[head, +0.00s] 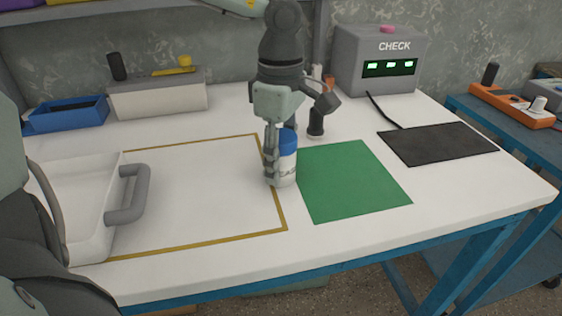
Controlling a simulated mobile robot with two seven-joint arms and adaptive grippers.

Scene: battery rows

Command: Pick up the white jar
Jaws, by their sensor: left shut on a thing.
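The white jar (287,168) has a blue lid and dark print on its side. It is upright between the yellow-outlined area and the green mat. My left gripper (271,162) reaches down from above and is shut on the jar. One finger shows along the jar's left side; the hold on the far side is partly hidden. I cannot tell whether the jar's base touches the table. My right gripper is not in view.
The green mat (352,181) and black mat (437,144) are bare. A white case with a grey handle (130,195) stands at left. Behind are a blue bin (66,116), a grey-white box (158,100) and the CHECK device (379,60).

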